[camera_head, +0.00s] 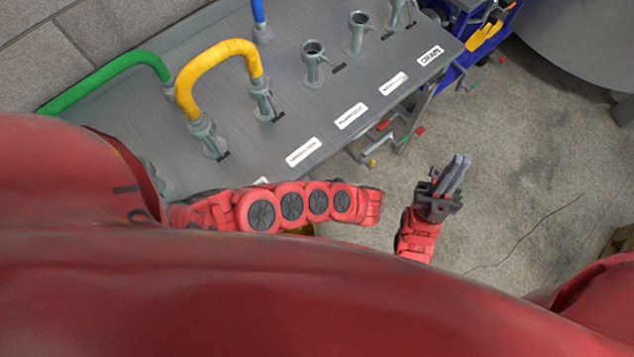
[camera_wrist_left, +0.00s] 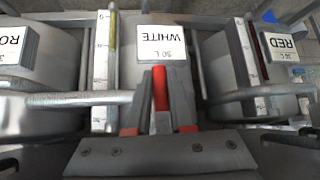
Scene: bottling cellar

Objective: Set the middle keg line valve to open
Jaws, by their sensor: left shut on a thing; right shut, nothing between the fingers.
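In the left wrist view, the middle keg (camera_wrist_left: 130,72) carries an upside-down label reading WHITE (camera_wrist_left: 161,44). My left gripper (camera_wrist_left: 160,98) is in front of this keg, shut on a red lever (camera_wrist_left: 160,88) that points away from the gripper's base, up the picture. The valve body and the lever's pivot are hidden by the fingers. In the head view, my right gripper (camera_head: 452,180) is shut and empty, over the floor to the right of the bench. My left gripper does not show in the head view.
Kegs labelled ROSE (camera_wrist_left: 12,45) and RED (camera_wrist_left: 280,45) flank the middle one, with metal rails (camera_wrist_left: 80,98) in front. In the head view, a grey bench (camera_head: 330,100) holds yellow (camera_head: 215,60) and green (camera_head: 100,75) hoses and several upright ports. The floor at right is mostly clear.

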